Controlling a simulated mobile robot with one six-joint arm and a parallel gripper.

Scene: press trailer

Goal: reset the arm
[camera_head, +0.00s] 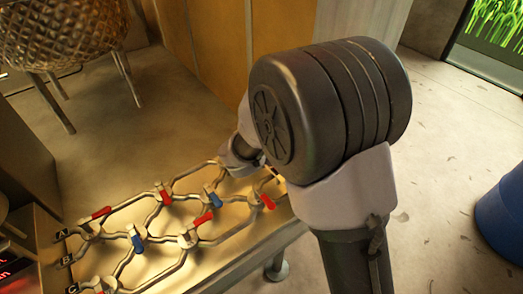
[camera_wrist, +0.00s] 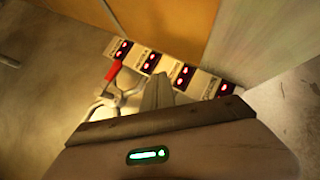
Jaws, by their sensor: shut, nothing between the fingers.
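My gripper (camera_wrist: 157,92) shows in the wrist view, with its fingers together and nothing between them. It is over the far end of a pipe panel (camera_head: 262,238), close to a pipe with a red valve handle (camera_wrist: 113,70). I cannot tell whether it touches the pipe. In the head view my arm's large dark joint stands in front of the panel's far end, and the fingertips are hidden.
The panel carries metal pipes with red handles (camera_head: 203,219) and blue handles (camera_head: 137,242). Several small boxes with red displays (camera_wrist: 151,62) line its far end. A wire-frame chair (camera_head: 60,35) stands back left, a blue bin (camera_head: 503,215) at right. Floor between is clear.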

